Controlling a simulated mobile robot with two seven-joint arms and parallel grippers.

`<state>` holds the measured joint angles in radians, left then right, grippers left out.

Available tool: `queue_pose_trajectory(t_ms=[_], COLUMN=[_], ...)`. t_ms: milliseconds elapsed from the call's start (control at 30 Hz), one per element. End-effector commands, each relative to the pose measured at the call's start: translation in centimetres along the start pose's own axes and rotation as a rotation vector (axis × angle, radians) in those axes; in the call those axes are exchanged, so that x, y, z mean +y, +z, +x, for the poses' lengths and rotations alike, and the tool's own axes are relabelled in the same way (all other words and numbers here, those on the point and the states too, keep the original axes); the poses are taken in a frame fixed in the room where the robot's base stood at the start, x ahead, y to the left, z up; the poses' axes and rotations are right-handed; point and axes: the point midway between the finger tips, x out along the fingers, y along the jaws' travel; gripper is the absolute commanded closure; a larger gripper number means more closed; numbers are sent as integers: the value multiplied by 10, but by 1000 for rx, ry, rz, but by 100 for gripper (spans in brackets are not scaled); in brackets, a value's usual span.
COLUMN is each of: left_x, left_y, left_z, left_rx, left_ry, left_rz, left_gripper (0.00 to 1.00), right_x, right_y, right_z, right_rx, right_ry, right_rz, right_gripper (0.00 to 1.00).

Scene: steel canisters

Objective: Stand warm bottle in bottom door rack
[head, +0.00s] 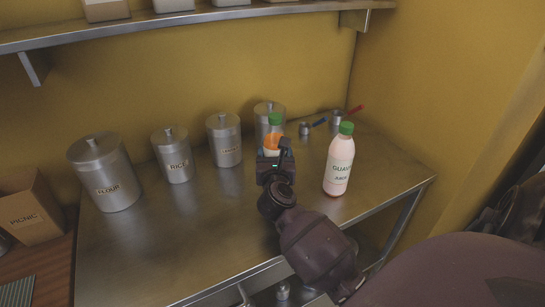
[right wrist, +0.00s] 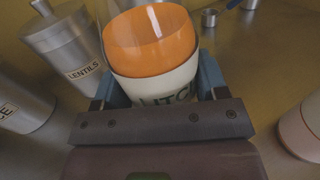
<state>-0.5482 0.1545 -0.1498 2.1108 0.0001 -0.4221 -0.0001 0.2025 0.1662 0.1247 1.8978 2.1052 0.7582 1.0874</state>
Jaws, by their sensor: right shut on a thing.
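My right gripper (head: 273,158) is shut on a bottle (head: 272,141) with a green cap, an orange part and a white label, upright at the steel counter. In the right wrist view, the bottle's orange part (right wrist: 150,45) and lettered white label stand between the blue fingers; its cap is not seen there. I cannot tell if its base touches the counter. A pale pink bottle (head: 339,165) with a green cap and a label reading GUAVA stands apart to the right. Which bottle is warm does not show. No door rack is in view. My left gripper is not in view.
The steel counter (head: 190,240) carries several lidded canisters, including flour (head: 103,175), rice (head: 173,158) and lentils (right wrist: 75,50). Small measuring cups (head: 337,117) lie at the back. A shelf (head: 200,15) runs above. A picnic box (head: 30,212) stands at left. The counter's front is clear.

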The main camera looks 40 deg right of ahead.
Motion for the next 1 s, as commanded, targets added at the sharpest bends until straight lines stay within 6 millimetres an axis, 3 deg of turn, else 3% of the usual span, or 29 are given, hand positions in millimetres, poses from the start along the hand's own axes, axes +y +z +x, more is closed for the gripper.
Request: queue_pose_trajectory(t_ms=[433, 467, 600, 1000], left_x=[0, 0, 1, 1], left_y=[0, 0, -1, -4], left_z=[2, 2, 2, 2], left_rx=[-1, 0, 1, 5], left_ry=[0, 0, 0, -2], left_rz=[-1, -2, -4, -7], left_gripper=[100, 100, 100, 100], right_x=[0, 0, 0, 0], right_y=[-2, -3, -2, 2], right_z=[0, 0, 0, -2], right_rx=[-4, -2, -2, -2], right_ry=[1, 1, 1, 0], right_rz=[2, 2, 2, 3], right_gripper=[75, 32, 10, 8])
